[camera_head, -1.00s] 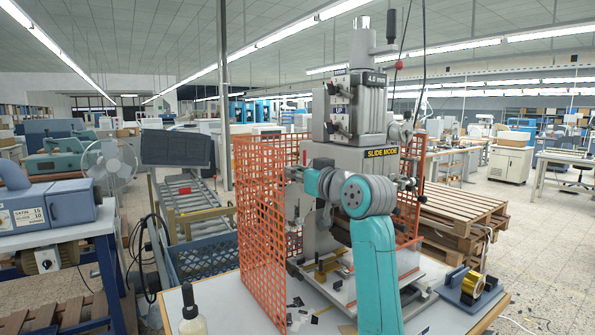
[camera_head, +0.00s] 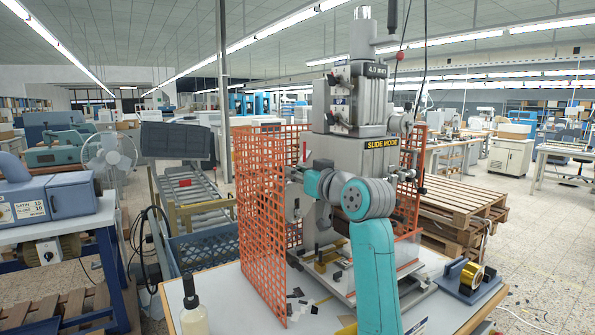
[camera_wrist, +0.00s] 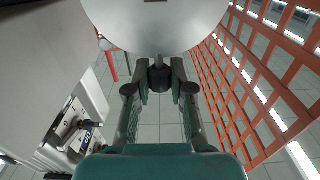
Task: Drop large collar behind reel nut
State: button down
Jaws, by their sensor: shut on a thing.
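My gripper (camera_wrist: 160,88) points at the large pale disc (camera_wrist: 155,20) at the top of the wrist view. Its fingers are closed around a small dark round part (camera_wrist: 160,76) in front of the disc. I cannot tell whether this part is the large collar or the reel nut, or whether it touches the disc. In the head view my gripper (camera_head: 293,174) is small, beside the grey stamping press (camera_head: 350,155), and mostly lost against it and the mesh guard. No other collar or nut can be made out.
An orange mesh guard (camera_head: 262,220) stands left of the press and close on the right in the wrist view (camera_wrist: 262,75). A white bottle (camera_head: 193,312) stands at the table's front left. A gold foil roll (camera_head: 472,277) on a blue stand is at the right.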

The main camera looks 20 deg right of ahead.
jog(key=shift+f, duration=1.2)
jog(key=c, duration=0.9)
grip_release()
jog(key=shift+c, duration=0.2)
jog(key=shift+f, duration=0.1)
jog(key=v, duration=1.2)
jog(key=shift+s, duration=0.1)
